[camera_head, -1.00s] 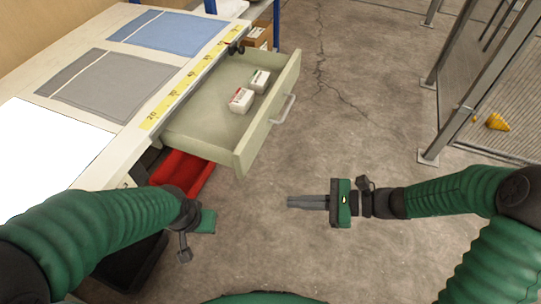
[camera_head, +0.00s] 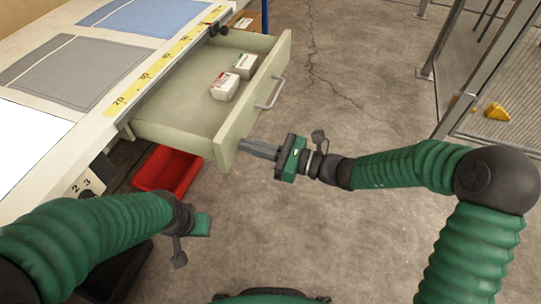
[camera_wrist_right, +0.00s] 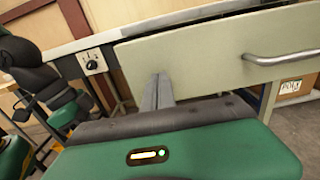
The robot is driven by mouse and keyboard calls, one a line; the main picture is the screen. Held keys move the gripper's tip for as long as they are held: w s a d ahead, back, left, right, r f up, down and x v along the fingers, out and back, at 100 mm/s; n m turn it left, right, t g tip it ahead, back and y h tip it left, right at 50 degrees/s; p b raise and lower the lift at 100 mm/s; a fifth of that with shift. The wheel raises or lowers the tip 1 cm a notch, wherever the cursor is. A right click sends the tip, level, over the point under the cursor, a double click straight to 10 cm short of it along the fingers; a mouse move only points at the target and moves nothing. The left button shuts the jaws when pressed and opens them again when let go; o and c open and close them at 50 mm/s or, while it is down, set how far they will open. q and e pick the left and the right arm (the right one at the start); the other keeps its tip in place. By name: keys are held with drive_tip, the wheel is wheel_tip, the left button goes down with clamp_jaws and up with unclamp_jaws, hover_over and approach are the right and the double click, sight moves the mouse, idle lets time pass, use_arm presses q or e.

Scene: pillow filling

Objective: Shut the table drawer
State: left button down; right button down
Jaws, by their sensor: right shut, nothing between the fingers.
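The table drawer (camera_head: 170,132) is pulled out from the table (camera_head: 60,140) in the head view, with two small white boxes (camera_head: 224,87) (camera_head: 245,66) inside. Its pale front panel has a metal handle (camera_head: 271,93), which also shows in the right wrist view (camera_wrist_right: 282,59). My right gripper (camera_head: 242,146) is shut and empty, its fingertips at the near end of the drawer front's outer face. In the right wrist view the fingers (camera_wrist_right: 158,90) point at the panel; whether they touch it I cannot tell. My left gripper (camera_head: 201,224) is at the lower left, its fingers mostly hidden.
A red bin (camera_head: 168,172) sits below the drawer. Grey and blue cloth pieces and a yellow measuring strip (camera_head: 150,78) lie on the tabletop. Bare concrete floor (camera_head: 350,110) lies to the right, with a mesh fence (camera_head: 500,130) beyond.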

drive_tip(key=shift+w+a, duration=0.15)
drive_tip(key=shift+a, duration=0.45)
use_arm(q)
drive_tip(key=shift+a+f, duration=0.15)
drive_tip(key=shift+f, duration=0.1)
